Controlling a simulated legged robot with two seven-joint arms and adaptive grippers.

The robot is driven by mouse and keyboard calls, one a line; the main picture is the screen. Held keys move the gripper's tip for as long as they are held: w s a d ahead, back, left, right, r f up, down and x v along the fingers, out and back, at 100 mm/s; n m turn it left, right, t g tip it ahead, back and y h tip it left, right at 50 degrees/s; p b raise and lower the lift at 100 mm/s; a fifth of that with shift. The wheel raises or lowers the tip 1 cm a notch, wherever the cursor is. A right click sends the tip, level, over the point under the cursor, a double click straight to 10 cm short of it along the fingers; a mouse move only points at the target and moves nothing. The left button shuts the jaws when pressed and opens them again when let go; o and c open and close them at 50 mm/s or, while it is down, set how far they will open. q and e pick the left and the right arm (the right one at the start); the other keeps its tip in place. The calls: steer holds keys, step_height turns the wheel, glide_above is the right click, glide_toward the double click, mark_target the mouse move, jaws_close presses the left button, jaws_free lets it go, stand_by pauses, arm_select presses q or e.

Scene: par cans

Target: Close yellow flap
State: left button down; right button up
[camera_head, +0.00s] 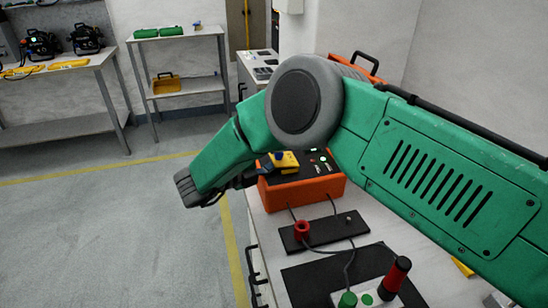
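The yellow flap (288,161) shows as a small yellow piece on top of the orange box (305,192), which has a black top panel. Whether the flap is raised or lowered is too small to tell. My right arm, green with grey joints, comes in from the right and covers the back of the box. Dark parts of my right gripper (247,179) show at the left end of the box, just left of the flap. My own arm hides most of this gripper, so its opening and any contact are unclear. My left gripper is out of view.
The white bench (266,231) carries a black plate with a red socket (302,230), cables, green buttons and a red-and-black handle (396,274) in front of the box. Black handles line its left side. Open floor lies to the left, with shelves and tables behind.

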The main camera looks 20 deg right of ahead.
steer(key=shift+s+a+f, duration=0.1)
steer(key=shift+s+f, duration=0.05)
steer(key=shift+f, duration=0.15)
